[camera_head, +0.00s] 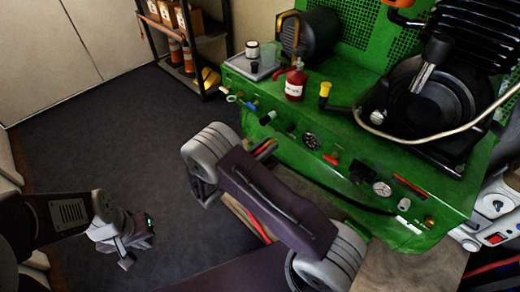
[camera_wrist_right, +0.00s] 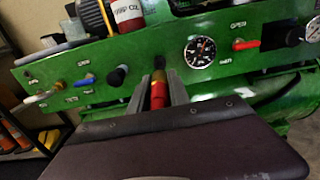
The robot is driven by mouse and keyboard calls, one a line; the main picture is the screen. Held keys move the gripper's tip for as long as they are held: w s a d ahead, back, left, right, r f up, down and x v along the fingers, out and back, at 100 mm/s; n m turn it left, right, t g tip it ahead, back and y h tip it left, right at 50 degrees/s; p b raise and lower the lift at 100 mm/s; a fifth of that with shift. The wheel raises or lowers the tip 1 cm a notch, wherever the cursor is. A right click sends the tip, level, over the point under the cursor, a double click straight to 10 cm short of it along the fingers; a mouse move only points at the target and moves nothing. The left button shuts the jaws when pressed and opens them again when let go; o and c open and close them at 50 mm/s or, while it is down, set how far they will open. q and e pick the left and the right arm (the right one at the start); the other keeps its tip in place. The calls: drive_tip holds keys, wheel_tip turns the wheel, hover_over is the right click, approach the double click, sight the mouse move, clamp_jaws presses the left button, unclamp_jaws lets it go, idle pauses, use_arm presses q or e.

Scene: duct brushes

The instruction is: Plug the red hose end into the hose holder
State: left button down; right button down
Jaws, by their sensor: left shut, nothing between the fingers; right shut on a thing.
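The red hose end (camera_wrist_right: 158,96), with a yellowish collar, is between the fingers of my right gripper (camera_wrist_right: 166,94) in the right wrist view. The gripper is shut on it. It points at the green panel. A black fitting (camera_wrist_right: 159,63) on the panel is directly beyond its tip, possibly the hose holder; I cannot tell whether they touch. In the head view this fitting (camera_head: 290,128) is left of a gauge, and my right arm largely hides the gripper. A red hose (camera_head: 258,226) shows below that arm. My left gripper (camera_head: 140,240) is shut and empty over the floor.
The green compressor panel (camera_head: 418,218) carries gauges, small valves (camera_head: 232,98) and a red lever (camera_wrist_right: 245,45). A red bottle (camera_head: 295,85) and a yellow-topped fitting (camera_head: 325,92) stand above it. A shelf (camera_head: 185,45) is at the back left. The dark floor at left is clear.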

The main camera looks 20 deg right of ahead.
sight(287, 130)
drive_tip(key=x, duration=0.5)
drive_tip(key=shift+w+d, duration=0.2)
drive_tip(key=shift+d, duration=0.15)
idle(0.3)
drive_tip(key=shift+r, duration=0.1)
idle(2.2)
drive_tip(key=shift+w+d, duration=0.15)
drive_tip(key=shift+d, duration=0.25)
idle(0.3)
drive_tip(key=c, duration=1.1)
unclamp_jaws()
drive_tip(key=shift+c, duration=0.2)
drive_tip(key=shift+p, duration=0.3)
